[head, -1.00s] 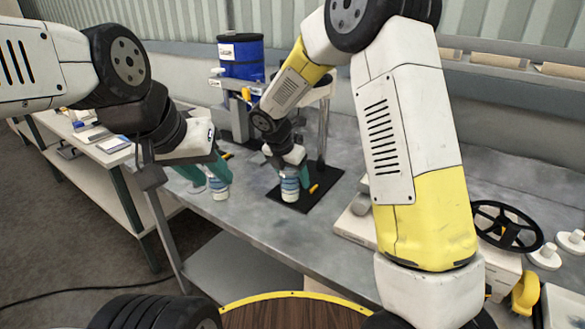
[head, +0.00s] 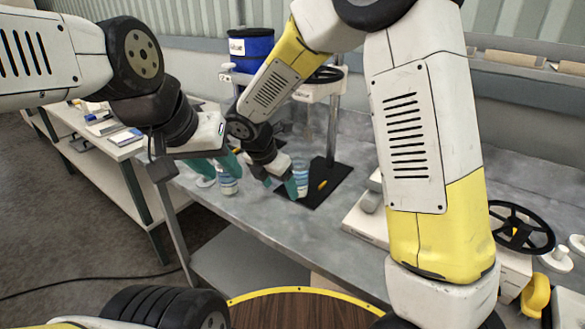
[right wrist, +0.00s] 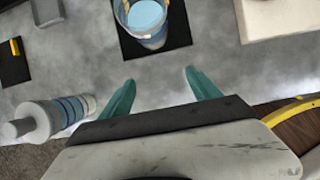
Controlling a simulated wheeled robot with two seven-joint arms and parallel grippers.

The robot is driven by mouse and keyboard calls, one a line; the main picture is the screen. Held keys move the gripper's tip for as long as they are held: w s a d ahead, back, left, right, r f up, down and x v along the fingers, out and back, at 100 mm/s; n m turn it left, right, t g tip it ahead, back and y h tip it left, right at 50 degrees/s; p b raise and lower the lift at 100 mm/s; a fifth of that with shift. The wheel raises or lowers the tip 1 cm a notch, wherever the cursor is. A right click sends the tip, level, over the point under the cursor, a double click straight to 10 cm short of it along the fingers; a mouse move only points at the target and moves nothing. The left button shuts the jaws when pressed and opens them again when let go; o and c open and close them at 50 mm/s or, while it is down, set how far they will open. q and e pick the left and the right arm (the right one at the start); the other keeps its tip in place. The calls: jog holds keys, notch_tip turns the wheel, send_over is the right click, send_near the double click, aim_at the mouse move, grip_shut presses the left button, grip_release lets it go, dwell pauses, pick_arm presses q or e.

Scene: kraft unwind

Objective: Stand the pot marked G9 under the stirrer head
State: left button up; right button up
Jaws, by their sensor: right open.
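A blue-and-white banded pot (head: 301,176) stands upright on the black base plate (head: 328,188) of the stirrer stand. In the right wrist view the pot (right wrist: 146,22) shows a blue top and clear rim; no G9 mark is readable. My right gripper (head: 278,184) is beside it, on its near left, apart from it. Its teal fingers (right wrist: 162,92) are spread and empty. My left gripper (head: 214,166) is over a second banded pot (head: 228,183) at the bench's left; whether its fingers are apart is unclear. My right forearm hides part of the stirrer head (head: 318,90).
A blue drum (head: 251,48) is behind the stirrer. The second pot also shows in the right wrist view (right wrist: 68,111). A pale box (head: 368,220) and a black handwheel (head: 521,228) are to the right. Bare grey bench (head: 270,226) lies in front.

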jog(key=shift+s+a, duration=0.45)
jog(key=shift+s, duration=0.3)
jog(key=s+d+r+m+y, duration=0.1)
jog(key=s+d+r+m, duration=0.1)
jog(key=d+r+m, duration=0.55)
jog(key=s+d+r+m+t+y, duration=0.1)
jog(key=s+d+r+m, duration=0.4)
jog(key=m, duration=0.5)
jog(key=s+d+r+m+t+y, duration=0.1)
jog(key=s+d+r+m+y, duration=0.1)
jog(key=s+d+r+m, duration=0.3)
jog(key=s+d+m, duration=0.3)
jog(key=s+m, duration=0.2)
jog(key=m, duration=0.1)
jog(key=shift+d+y, duration=0.25)
jog(key=shift+y, duration=0.15)
jog(key=shift+s, duration=0.1)
